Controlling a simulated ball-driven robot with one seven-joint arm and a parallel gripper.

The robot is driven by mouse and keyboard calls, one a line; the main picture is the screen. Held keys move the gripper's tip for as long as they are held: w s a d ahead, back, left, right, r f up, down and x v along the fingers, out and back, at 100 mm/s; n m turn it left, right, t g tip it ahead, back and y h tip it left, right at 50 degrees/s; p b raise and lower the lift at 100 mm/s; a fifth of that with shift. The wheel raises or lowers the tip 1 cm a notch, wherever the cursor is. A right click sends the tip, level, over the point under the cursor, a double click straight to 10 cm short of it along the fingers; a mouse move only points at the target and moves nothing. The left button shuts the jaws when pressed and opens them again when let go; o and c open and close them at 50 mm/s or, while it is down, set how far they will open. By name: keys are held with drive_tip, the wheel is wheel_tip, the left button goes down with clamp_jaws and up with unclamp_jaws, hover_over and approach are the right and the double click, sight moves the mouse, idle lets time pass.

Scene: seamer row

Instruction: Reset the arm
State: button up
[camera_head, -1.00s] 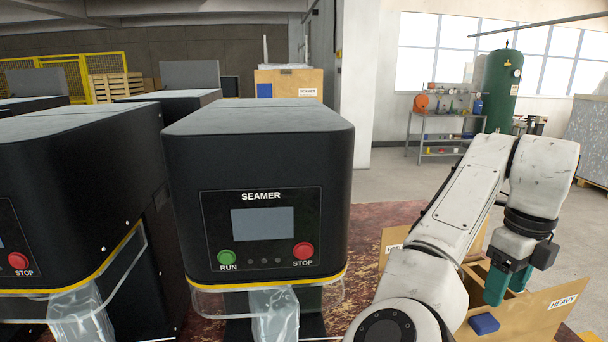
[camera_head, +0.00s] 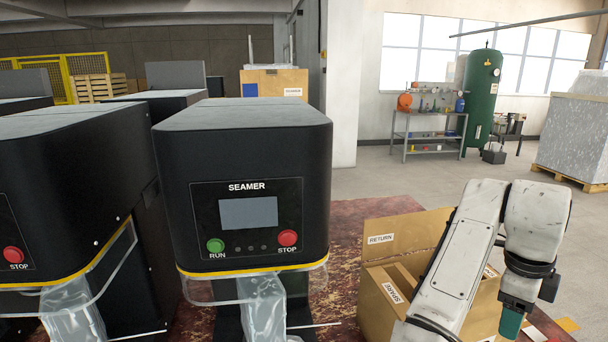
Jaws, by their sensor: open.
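My white arm stands at the right of the head view, its elbow raised and its forearm hanging down. My gripper (camera_head: 510,322) is at the lower right, pointing down with teal fingers. It is open, and nothing shows between its fingers, though its lower end is close to the picture's bottom edge. It hangs beside the right side of an open cardboard box (camera_head: 379,300), which my arm partly covers.
The box has a flap marked RETURN (camera_head: 395,232). A black seamer (camera_head: 245,160) with a screen, a green RUN button and a red STOP button stands left of it. Another seamer (camera_head: 70,170) is further left. Open floor (camera_head: 400,180) lies behind, before a shelf (camera_head: 428,135) and green tank (camera_head: 482,100).

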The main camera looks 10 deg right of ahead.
drive_tip(key=s+d+f+n+t+h, duration=0.1)
drive_tip(key=s+f+n+h, duration=0.1)
drive_tip(key=s+f+n, duration=0.4)
drive_tip(key=s+d+f+n+h, duration=0.1)
drive_tip(key=s+f+n, duration=0.4)
drive_tip(key=f+n, duration=0.35)
drive_tip(key=s+a+f+n+y, duration=0.2)
drive_tip(key=s+a+f+n, duration=0.4)
drive_tip(key=s+a+n, duration=0.1)
drive_tip(key=s+a+f+n+y, duration=0.2)
drive_tip(key=s+a+f+n, duration=0.5)
drive_tip(key=s+a, duration=0.2)
drive_tip(key=shift+s+y, duration=0.4)
drive_tip(key=shift+s, duration=0.5)
drive_tip(key=shift+c, duration=0.2)
